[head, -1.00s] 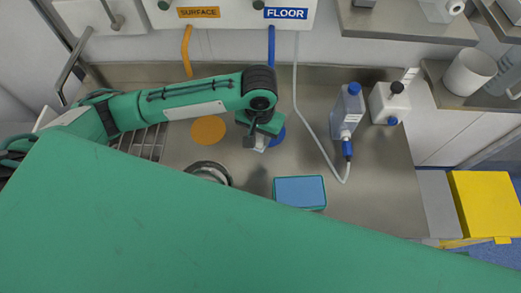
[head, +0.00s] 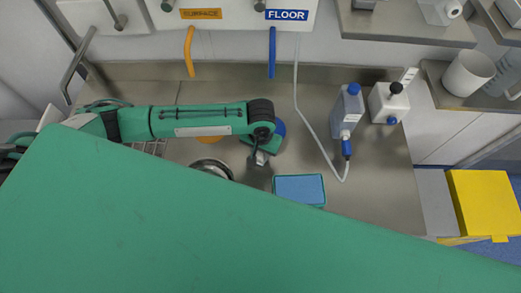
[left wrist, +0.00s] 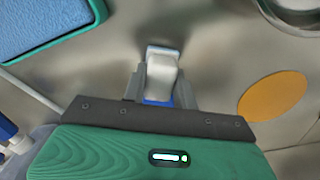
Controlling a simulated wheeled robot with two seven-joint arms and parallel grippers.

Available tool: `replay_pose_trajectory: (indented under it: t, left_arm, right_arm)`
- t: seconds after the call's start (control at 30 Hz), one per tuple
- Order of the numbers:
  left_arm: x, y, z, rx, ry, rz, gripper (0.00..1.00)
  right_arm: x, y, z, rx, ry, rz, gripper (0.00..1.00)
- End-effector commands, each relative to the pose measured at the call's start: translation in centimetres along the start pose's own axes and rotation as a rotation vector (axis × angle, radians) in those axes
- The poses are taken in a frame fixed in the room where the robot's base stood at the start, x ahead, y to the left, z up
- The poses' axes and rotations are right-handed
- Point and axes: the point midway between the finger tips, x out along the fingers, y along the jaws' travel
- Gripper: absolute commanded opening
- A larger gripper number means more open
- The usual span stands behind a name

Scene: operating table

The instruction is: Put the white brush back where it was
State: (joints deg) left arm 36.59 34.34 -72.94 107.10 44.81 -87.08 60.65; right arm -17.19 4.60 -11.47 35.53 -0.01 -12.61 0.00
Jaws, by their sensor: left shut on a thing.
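My left gripper (head: 261,159) is over the steel counter, near its middle. It also shows in the left wrist view (left wrist: 161,88), shut on the white brush (left wrist: 162,68). The brush's pale end sticks out past the fingers; the rest is hidden between them. A bit of blue shows between the fingers; I cannot tell whether it is brush or disc. A blue disc (head: 280,127) lies behind the gripper, partly covered by it. An orange disc (head: 209,137) is mostly hidden under my left arm and shows fully in the wrist view (left wrist: 272,97). My right gripper is out of view.
A blue pad in a green tray (head: 300,189) lies right of the gripper. A steel bowl (head: 213,169) is at its left. A bottle (head: 347,112) with a tube and a white container (head: 388,103) stand further right. A green surface (head: 180,235) covers the foreground.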

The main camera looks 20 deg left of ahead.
Motion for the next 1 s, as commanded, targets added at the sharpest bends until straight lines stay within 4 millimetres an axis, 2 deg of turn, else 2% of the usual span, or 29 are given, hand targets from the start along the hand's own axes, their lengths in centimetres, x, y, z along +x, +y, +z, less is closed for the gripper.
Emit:
replay_pose_trajectory:
  t: [0.07,0.1,0.2,0.57,0.73,1.0]
  left_arm:
    - [0.2,0.0,0.0,-0.001,-0.001,0.0,0.1]
    - [0.2,0.0,0.0,-0.001,-0.001,0.0,0.33]
    - [0.2,0.0,0.0,-0.001,-0.001,0.0,0.5]
    - [-0.2,0.0,0.0,0.001,0.002,0.001,0.5]
    - [-2.6,0.1,-0.1,0.001,0.003,0.003,0.5]
    - [-8.5,0.1,-0.1,0.0,0.004,0.003,0.5]
  right_arm:
    - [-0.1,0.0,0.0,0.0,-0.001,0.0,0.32]
    - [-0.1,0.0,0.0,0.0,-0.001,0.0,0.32]
    - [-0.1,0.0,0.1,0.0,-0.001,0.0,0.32]
    - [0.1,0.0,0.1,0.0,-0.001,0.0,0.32]
    - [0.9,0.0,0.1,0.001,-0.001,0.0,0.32]
    - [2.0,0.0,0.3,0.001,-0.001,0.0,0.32]
